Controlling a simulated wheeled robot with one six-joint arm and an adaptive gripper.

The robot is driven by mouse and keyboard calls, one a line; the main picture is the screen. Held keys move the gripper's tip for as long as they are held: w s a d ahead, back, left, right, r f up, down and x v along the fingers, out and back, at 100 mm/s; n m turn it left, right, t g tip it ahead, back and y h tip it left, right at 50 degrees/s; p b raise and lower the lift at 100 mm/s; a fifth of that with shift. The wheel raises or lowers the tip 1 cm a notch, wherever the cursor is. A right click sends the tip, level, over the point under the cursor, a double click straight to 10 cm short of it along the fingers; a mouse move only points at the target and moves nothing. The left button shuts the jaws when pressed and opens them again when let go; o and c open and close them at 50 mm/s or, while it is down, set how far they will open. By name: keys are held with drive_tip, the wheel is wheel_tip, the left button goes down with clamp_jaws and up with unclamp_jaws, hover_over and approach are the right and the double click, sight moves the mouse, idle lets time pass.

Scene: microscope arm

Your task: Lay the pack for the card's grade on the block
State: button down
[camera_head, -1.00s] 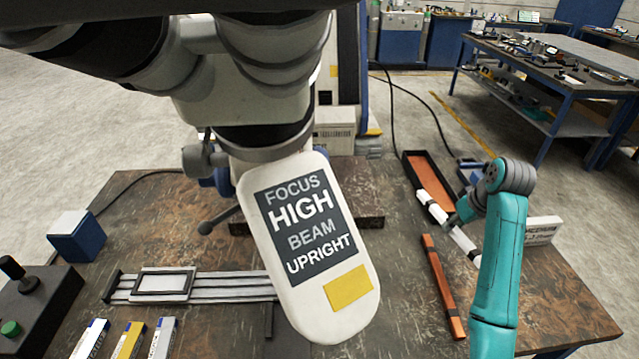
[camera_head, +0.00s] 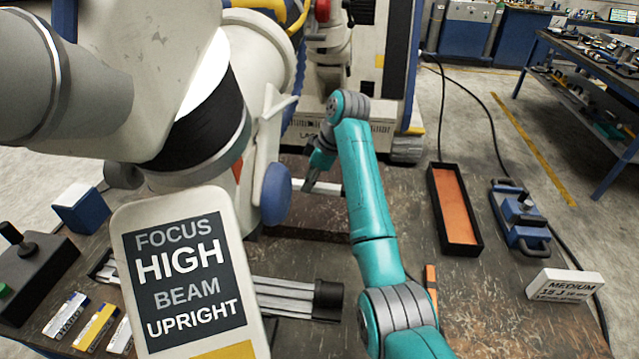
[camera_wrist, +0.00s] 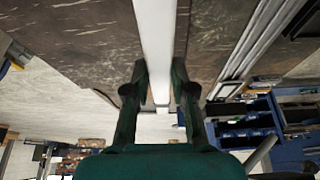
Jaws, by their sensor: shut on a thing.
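My gripper (camera_head: 320,163) is at the far middle of the bench, partly hidden behind my teal arm. In the wrist view my gripper (camera_wrist: 160,92) is shut on a long white bar (camera_wrist: 155,35); the bar's white length also shows in the head view (camera_head: 324,188). A white card (camera_head: 563,287) at the right reads MEDIUM, 15 J. A large sign (camera_head: 187,268) in front reads FOCUS HIGH BEAM UPRIGHT. Three small labelled packs, white-blue (camera_head: 66,315), yellow (camera_head: 95,327) and grey (camera_head: 121,337), lie front left. I cannot tell which thing is the block.
A black tray with an orange floor (camera_head: 455,205) lies at the right, with a blue clamp-like tool (camera_head: 520,217) beside it. An orange bar (camera_head: 431,277) is partly behind my arm. A large pale machine arm (camera_head: 235,75) and a metal rail (camera_head: 290,295) crowd the left.

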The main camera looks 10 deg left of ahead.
sight(317, 185)
drive_tip(key=shift+a+r, duration=0.15)
drive_tip(key=shift+a, duration=0.55)
drive_tip(key=shift+s+a+n, duration=0.1)
drive_tip(key=shift+a+n, duration=0.1)
drive_tip(key=shift+n, duration=0.1)
drive_tip(key=shift+f, duration=4.95)
drive_tip(key=shift+f, duration=0.15)
drive_tip(key=c, duration=1)
unclamp_jaws()
drive_tip(key=shift+o, duration=0.2)
drive_tip(key=v, duration=1.2)
